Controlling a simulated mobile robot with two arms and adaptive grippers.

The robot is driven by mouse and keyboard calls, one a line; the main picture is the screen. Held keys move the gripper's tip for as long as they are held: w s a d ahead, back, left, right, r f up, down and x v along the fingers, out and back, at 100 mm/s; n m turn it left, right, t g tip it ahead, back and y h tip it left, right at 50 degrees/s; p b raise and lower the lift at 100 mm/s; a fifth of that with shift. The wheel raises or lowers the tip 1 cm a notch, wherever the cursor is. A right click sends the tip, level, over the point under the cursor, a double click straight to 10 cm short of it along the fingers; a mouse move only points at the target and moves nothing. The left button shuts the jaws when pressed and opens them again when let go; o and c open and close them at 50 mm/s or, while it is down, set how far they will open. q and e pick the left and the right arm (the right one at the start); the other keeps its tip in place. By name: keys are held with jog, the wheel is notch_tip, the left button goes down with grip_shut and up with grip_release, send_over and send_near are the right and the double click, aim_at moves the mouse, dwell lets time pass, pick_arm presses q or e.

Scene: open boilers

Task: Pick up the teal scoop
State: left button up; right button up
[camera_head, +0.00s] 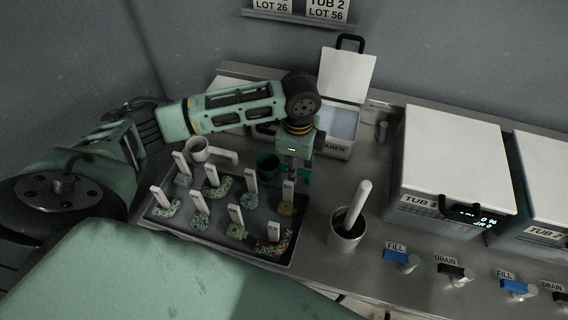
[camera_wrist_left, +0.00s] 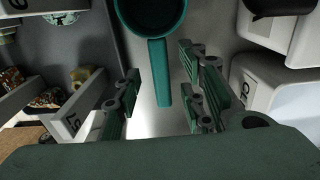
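The teal scoop (camera_head: 267,165) has a round cup and stands by the back right edge of the dark tray; my left gripper hides part of it in the head view. In the left wrist view the scoop's cup (camera_wrist_left: 152,14) is at the top, and its straight handle (camera_wrist_left: 161,80) points down between my fingers. My left gripper (camera_head: 298,178) is open, with its fingers on either side of the handle and a visible gap on both sides. It also shows in the left wrist view (camera_wrist_left: 162,92). My right gripper is out of view.
The tray (camera_head: 180,228) holds several sample piles with white tags. A pale scoop (camera_head: 199,149) lies at its back left. An open-lidded cleaner tub (camera_head: 342,122) is just behind my gripper. A metal cup with a white-handled tool (camera_head: 346,238) stands right. Closed Tub 1 (camera_head: 452,160) is further right.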

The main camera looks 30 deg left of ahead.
pick_arm(q)
notch_tip(320, 180, down, 2)
jog(key=shift+w+a, duration=0.1)
jog(key=shift+r, duration=0.1)
grip_shut()
